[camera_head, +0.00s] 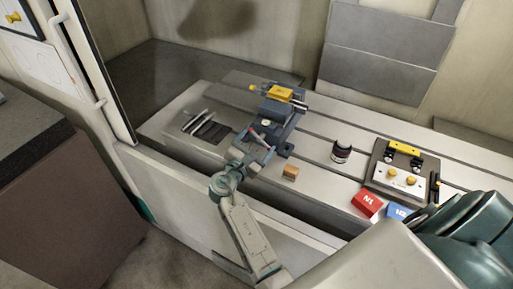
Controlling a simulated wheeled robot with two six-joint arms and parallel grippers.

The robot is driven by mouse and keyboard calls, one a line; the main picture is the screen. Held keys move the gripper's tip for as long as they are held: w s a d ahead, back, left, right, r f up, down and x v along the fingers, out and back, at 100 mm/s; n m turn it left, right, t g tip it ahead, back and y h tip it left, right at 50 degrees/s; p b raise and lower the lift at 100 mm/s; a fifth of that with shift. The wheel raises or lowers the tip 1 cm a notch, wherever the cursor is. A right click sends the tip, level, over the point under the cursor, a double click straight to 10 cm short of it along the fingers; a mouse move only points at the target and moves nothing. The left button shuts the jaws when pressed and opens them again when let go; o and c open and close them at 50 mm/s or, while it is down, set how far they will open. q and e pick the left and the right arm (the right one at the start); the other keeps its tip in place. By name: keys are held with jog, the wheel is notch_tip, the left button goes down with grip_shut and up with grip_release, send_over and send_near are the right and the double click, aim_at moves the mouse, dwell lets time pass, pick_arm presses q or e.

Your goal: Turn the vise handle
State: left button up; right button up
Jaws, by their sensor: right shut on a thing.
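The vise (276,112) is a blue-grey block with a yellow piece (280,93) at its jaws, standing on the slotted machine table (322,118). My left gripper is not in view.
An orange-brown block (290,172) lies right of my gripper. A dark round knob-like part (341,152) stands farther right. A plate with yellow knobs (401,178), a red block (367,203) and a blue block (397,211) are at the right. Dark slotted pieces (207,127) lie left.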

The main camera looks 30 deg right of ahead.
jog(key=shift+f+m+b, duration=0.1)
jog(key=shift+m+b, duration=0.7)
jog(key=shift+m, duration=0.1)
jog(key=shift+m+b, duration=0.35)
jog(key=shift+m, duration=0.05)
jog(key=shift+r, duration=0.2)
jog(key=o, duration=0.9)
jog(key=shift+w+d, duration=0.1)
jog(key=shift+w+d+f, duration=0.1)
jog(key=shift+f, duration=0.1)
